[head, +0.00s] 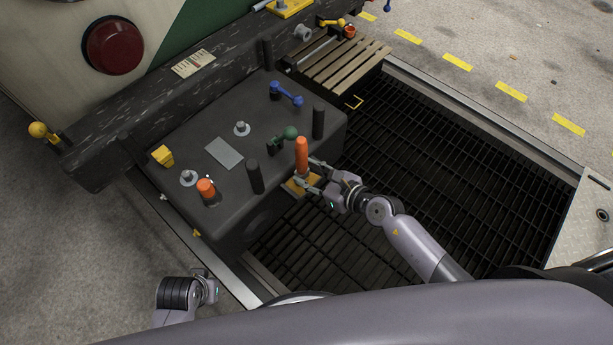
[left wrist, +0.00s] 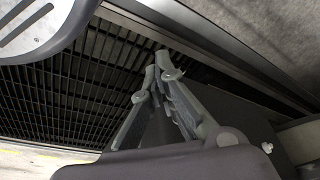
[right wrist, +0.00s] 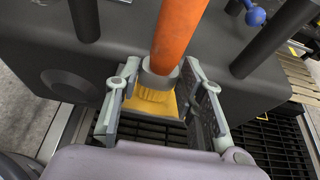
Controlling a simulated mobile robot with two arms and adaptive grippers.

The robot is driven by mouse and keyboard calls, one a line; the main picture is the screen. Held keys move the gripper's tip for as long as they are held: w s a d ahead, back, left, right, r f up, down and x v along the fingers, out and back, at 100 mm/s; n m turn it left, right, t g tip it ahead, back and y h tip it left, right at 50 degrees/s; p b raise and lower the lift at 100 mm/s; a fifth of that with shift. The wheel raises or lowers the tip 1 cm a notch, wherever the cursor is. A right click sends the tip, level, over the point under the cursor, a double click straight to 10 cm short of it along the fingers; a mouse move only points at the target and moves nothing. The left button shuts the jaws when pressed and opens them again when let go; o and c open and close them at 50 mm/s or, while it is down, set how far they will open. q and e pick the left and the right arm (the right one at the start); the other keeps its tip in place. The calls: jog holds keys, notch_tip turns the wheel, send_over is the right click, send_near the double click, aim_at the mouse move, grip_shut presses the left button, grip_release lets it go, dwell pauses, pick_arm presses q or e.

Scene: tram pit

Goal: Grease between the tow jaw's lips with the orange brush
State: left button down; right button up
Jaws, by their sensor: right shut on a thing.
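The orange brush (head: 301,154) stands upright at the right front edge of the dark block (head: 215,130). In the right wrist view its orange handle (right wrist: 178,35), grey collar and yellow bristles show between the fingers. I cannot make out the tow jaw's lips; a round recess (right wrist: 65,82) shows in the block's side. My left gripper (head: 209,287) is low at the front left, away from the block; its fingertips (left wrist: 161,70) meet, with nothing seen between them.
A second orange handle (head: 206,189), black posts (head: 255,176) (head: 318,121), a green knob lever (head: 288,134) and a blue lever (head: 287,94) rise from the block. A yellow block (head: 162,155) lies on it. Dark floor grating (head: 450,170) spreads to the right; a slatted wooden platform (head: 340,62) is behind.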

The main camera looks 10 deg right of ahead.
jog(key=shift+w+d, duration=0.3)
jog(key=shift+d, duration=0.05)
jog(key=shift+w+d, duration=0.25)
jog(key=shift+d, duration=0.1)
jog(key=shift+w+d+b, duration=0.35)
jog(key=shift+d, duration=0.05)
jog(key=shift+w+d, duration=0.25)
jog(key=shift+d, duration=0.1)
jog(key=shift+w+d, duration=0.15)
jog(key=shift+d, duration=0.1)
jog(key=shift+w+d+b, duration=0.4)
jog(key=shift+d, duration=0.05)
jog(key=shift+w+d, duration=0.1)
jog(key=shift+d, duration=0.05)
jog(key=shift+w+d, duration=0.1)
jog(key=shift+d, duration=0.05)
pick_arm(q)
jog(key=w+v, duration=0.2)
jog(key=v, duration=0.6)
jog(key=shift+r+b, duration=0.4)
jog(key=shift+b, duration=0.05)
pick_arm(e)
jog(key=shift+w+d, duration=0.25)
jog(key=shift+d, duration=0.05)
